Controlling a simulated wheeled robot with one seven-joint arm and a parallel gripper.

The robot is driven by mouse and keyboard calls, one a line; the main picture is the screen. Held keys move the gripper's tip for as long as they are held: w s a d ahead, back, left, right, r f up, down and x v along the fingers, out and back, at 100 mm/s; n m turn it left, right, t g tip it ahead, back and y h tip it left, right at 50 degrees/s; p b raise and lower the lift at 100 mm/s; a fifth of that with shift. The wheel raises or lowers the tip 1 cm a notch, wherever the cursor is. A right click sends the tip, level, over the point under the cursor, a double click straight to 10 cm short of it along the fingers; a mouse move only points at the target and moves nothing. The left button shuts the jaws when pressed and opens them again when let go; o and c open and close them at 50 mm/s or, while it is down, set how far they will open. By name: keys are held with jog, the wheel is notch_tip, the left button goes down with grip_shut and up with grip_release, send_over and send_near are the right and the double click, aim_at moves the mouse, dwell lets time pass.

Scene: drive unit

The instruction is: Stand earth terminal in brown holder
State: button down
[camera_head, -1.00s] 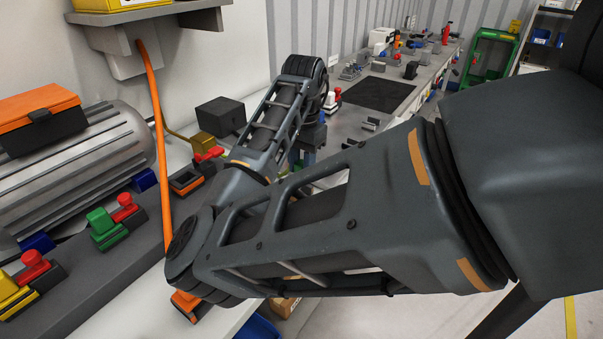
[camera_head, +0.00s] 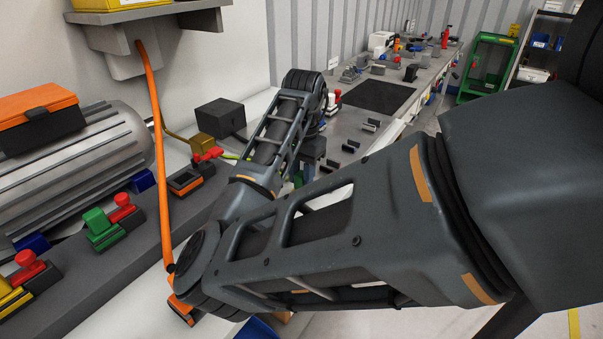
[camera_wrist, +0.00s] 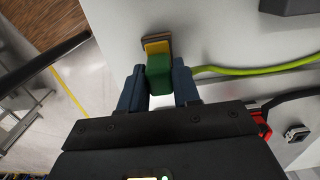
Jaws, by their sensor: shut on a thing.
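The earth terminal (camera_wrist: 160,75) is a green block with a yellow part at its far end. In the wrist view my gripper (camera_wrist: 159,88) has its two blue fingers shut on its sides. The brown holder (camera_wrist: 153,39) shows just beyond the yellow end, on the pale bench top. The terminal overlaps the holder in this view, and I cannot tell whether it is seated in it or only above it. A yellow-green cable (camera_wrist: 225,70) runs right from beside the terminal. In the head view my arm hides most of the gripper and the holder.
In the wrist view a black cable (camera_wrist: 285,97) and a red part (camera_wrist: 261,124) lie to the right, and the bench edge is at left. In the head view a black box (camera_head: 220,117) and a dark mat (camera_head: 378,96) are on the bench.

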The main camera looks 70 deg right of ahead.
aim_at(302, 172)
dwell(0.4)
jog(key=c, duration=0.7)
grip_release()
jog(key=shift+c, duration=0.2)
jog(key=r, duration=0.3)
jog(key=r+p, duration=0.1)
jog(key=r, duration=0.3)
jog(key=shift+d+r, duration=0.2)
jog(key=shift+r, duration=0.05)
notch_tip(302, 172, up, 5)
jog(key=p, duration=0.3)
jog(key=shift+r, duration=0.1)
